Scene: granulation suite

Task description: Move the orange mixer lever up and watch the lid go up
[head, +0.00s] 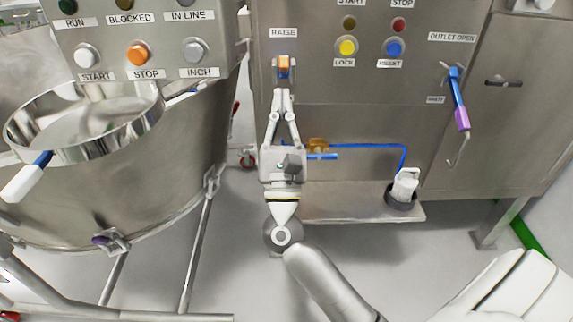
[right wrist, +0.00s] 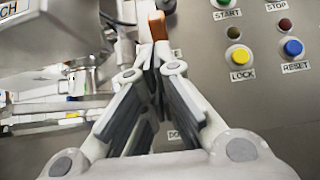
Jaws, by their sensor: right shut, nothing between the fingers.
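The orange lever (head: 284,64) sits on the steel panel just below the RAISE label (head: 283,33). It also shows in the right wrist view (right wrist: 157,24), upright at the fingertips. My right gripper (head: 282,86) is shut with nothing between its fingers. Its tips are right at the lower end of the lever; I cannot tell whether they touch it. In the right wrist view the gripper (right wrist: 152,58) points up the panel at the lever. I cannot make out the mixer lid in either view. My left gripper is not in view.
The panel carries yellow LOCK (head: 346,47) and blue RESET (head: 395,48) buttons to the lever's right. A blue and purple handle (head: 458,98) is farther right. A large steel vessel (head: 130,195) and a START/STOP/INCH button box (head: 140,30) stand at left.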

